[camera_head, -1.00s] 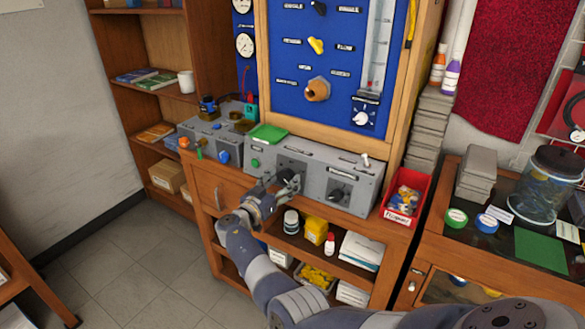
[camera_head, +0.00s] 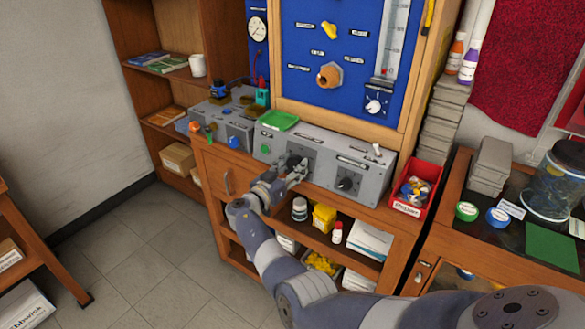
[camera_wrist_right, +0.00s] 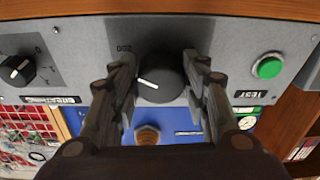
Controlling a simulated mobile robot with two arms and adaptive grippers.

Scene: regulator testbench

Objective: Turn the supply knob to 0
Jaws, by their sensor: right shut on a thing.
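A black knob (camera_wrist_right: 160,78) with a white pointer line sits on the grey panel box (camera_head: 322,172). My right gripper (camera_head: 297,170) is at this knob, on the left part of the box front. Its two fingers (camera_wrist_right: 163,85) stand on either side of the knob, shut on it. In the head view the gripper covers most of the knob. The small lettering beside the knob cannot be read for sure. My left gripper is not in view.
A second black knob (camera_head: 346,183) is on the same box, to the right. A green button (camera_wrist_right: 269,67) marked TEST is on the other side. A red bin (camera_head: 416,186) stands right of the box. A green tray (camera_head: 277,121) lies on top. Open shelves are below.

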